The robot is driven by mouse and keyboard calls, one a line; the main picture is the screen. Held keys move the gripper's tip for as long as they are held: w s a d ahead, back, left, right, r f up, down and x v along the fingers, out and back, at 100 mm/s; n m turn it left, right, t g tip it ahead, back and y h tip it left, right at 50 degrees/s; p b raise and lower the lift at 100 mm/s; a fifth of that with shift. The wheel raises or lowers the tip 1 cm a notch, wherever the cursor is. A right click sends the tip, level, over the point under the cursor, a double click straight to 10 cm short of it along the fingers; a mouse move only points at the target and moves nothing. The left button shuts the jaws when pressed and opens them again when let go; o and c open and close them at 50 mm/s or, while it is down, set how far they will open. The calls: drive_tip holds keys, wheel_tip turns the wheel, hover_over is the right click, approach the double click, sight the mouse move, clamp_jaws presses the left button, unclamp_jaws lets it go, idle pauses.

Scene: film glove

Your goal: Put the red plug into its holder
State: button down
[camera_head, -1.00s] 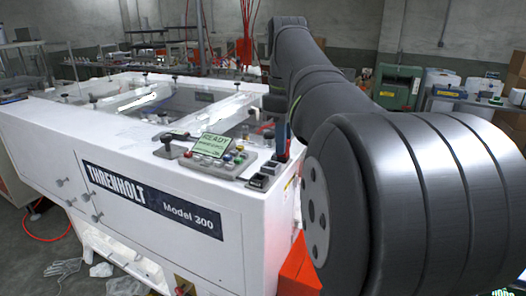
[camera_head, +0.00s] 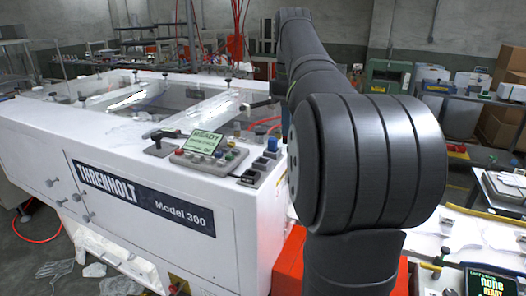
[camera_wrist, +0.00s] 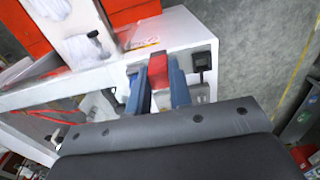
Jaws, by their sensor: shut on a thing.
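My gripper (camera_wrist: 158,88) has blue fingers and is shut on the red plug (camera_wrist: 158,70), whose red end shows between the fingertips in the wrist view. The gripper is over or close to the white machine's corner; I cannot tell the exact gap. A black square fitting (camera_wrist: 202,62) lies just right of the fingers, apart from the plug. Dark square fittings also show beside the control panel in the head view (camera_head: 250,178). I cannot tell which part is the plug's holder. In the head view the plug is not clearly visible.
The white machine (camera_head: 120,165) has a panel with buttons and a green display (camera_head: 203,142). A small blue part (camera_head: 272,145) stands right of the panel. An orange-red box (camera_head: 290,265) is below the machine's corner. A bench with a screen (camera_head: 490,283) is at right.

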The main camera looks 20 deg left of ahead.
drive_tip(key=a+f, duration=0.1)
drive_tip(key=a, duration=0.1)
drive_tip(key=a+f, duration=0.1)
drive_tip(key=a, duration=0.1)
drive_tip(key=a+f, duration=0.2)
drive_tip(key=shift+a+f, duration=0.1)
drive_tip(key=shift+a, duration=0.25)
drive_tip(key=shift+f, duration=1.95)
drive_tip(key=shift+f, duration=0.1)
drive_tip(key=c, duration=1.3)
unclamp_jaws()
wheel_tip(320, 180, up, 12)
drive_tip(key=shift+f, duration=4.9)
